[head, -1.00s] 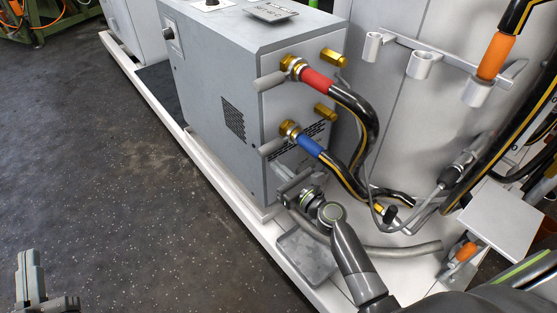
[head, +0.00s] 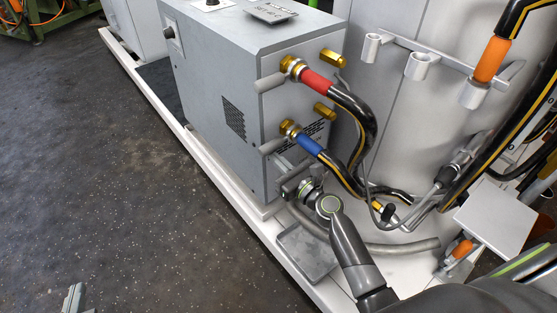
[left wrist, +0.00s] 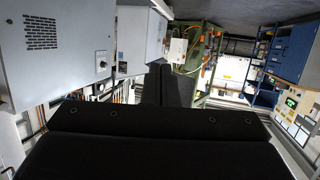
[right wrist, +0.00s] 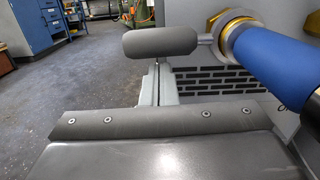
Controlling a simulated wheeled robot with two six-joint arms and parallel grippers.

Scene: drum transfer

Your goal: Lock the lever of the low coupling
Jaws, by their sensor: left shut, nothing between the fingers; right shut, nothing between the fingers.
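The low coupling (head: 290,130) is a brass fitting with a blue-sleeved hose (head: 310,146) on the grey cabinet's front. Its lever, a grey cylindrical grip (head: 271,147), sticks out to the left of the coupling. In the right wrist view the lever grip (right wrist: 160,42) lies roughly level, left of the brass collar (right wrist: 236,36) and blue sleeve (right wrist: 275,65). My right gripper (right wrist: 155,88) is shut and empty, below the grip in that view; contact cannot be told. My left gripper (head: 74,298) is shut and empty over the floor, mostly cut off by the bottom edge.
The upper coupling (head: 291,65) with a red-sleeved hose (head: 317,82) and its own grey lever sits above. Brass plugs (head: 326,112) protrude to the right. Black hoses (head: 360,120) loop beside the cabinet. A grey plate (head: 306,254) lies below. The floor at left is clear.

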